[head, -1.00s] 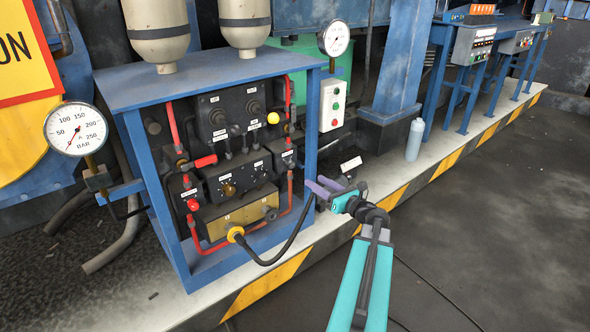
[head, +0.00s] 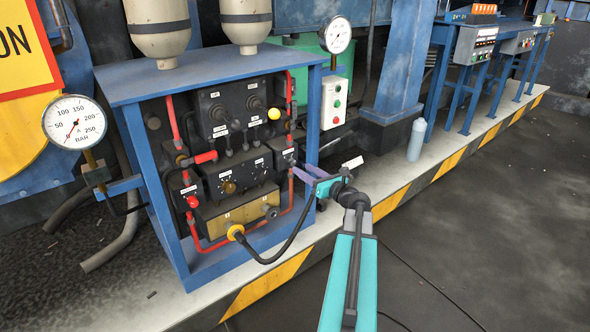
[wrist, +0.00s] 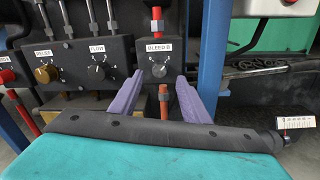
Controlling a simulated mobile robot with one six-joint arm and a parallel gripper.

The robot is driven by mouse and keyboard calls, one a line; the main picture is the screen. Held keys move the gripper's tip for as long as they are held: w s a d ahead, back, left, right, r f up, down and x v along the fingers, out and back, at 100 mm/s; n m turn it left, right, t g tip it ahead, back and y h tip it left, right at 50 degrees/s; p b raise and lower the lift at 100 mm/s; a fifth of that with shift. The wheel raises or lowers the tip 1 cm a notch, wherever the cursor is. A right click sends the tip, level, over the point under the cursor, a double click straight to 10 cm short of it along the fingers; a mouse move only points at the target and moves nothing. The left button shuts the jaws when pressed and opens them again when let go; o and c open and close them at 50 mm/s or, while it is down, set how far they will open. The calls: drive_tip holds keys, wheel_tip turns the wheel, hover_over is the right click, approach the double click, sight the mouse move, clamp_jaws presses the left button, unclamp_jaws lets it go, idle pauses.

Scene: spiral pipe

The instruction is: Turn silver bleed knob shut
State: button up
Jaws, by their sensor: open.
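The silver bleed knob (wrist: 159,70) sits on a dark block under a "BLEED B" label (wrist: 159,48) in the wrist view. Its small pointer mark points roughly upward. My gripper (wrist: 160,84) is open, with its two purple fingers spread below and to either side of the knob. The fingers appear apart from the knob and hold nothing. In the head view my gripper (head: 302,171) reaches from the right toward the right side of the valve panel, at the blue frame post. The knob is too small to make out clearly there.
A brass relief knob (wrist: 46,73) and a flow knob (wrist: 96,73) sit left of the bleed block. A blue frame post (wrist: 213,50) stands close on the right. A red pipe (wrist: 156,20) runs above the block. A black hose (head: 285,248) loops below.

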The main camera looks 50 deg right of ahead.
sight(294, 163)
drive_tip(key=shift+w+d+b, duration=0.15)
drive_tip(key=shift+w+b, duration=0.2)
drive_tip(key=shift+w, duration=1)
drive_tip(key=shift+w+d+b, duration=0.15)
drive_tip(key=shift+w+b, duration=0.15)
drive_tip(key=shift+w, duration=1.05)
drive_tip(key=shift+c, duration=0.3)
